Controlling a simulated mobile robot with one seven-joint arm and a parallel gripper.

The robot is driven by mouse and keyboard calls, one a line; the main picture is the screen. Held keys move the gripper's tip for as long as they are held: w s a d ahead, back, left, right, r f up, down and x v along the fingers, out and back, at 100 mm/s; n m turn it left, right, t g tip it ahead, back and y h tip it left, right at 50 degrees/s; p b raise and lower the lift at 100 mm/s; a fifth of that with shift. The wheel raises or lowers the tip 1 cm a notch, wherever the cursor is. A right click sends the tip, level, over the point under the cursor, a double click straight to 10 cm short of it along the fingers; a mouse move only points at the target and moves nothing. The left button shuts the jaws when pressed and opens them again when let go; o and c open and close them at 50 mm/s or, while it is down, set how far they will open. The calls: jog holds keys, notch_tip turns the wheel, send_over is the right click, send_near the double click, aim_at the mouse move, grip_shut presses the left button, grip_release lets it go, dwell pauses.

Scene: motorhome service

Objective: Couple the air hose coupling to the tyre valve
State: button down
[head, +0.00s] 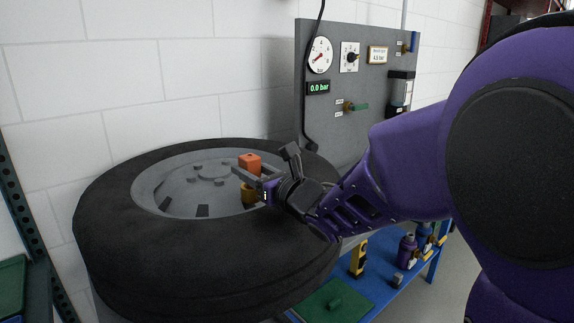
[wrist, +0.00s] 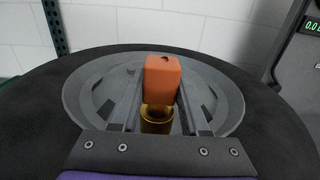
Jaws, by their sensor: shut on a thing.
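The air hose coupling has an orange block-shaped body (head: 250,162) with a brass lower part (head: 248,194). In the wrist view the orange body (wrist: 162,78) stands upright between my fingers, with the brass part (wrist: 157,122) below it. My gripper (head: 243,174) is shut on the orange body, over the right part of the wheel's rim. The tyre (head: 130,240) lies flat with its grey rim (head: 165,172) facing up. I cannot make out the tyre valve; it may be hidden under the coupling, so I cannot tell whether they touch.
A grey panel (head: 285,75) behind carries a gauge (head: 320,54), a knob and a display (head: 318,88) reading 0.0 bar. A black hose (head: 306,110) hangs down its left side. A blue bench (head: 375,290) with bottles and a green mat (head: 330,300) stands at the lower right.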

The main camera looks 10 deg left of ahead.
jog(key=shift+f, duration=0.65)
jog(key=shift+f, duration=0.35)
jog(key=shift+c, duration=1.6)
grip_release()
jog(key=shift+d, duration=0.1)
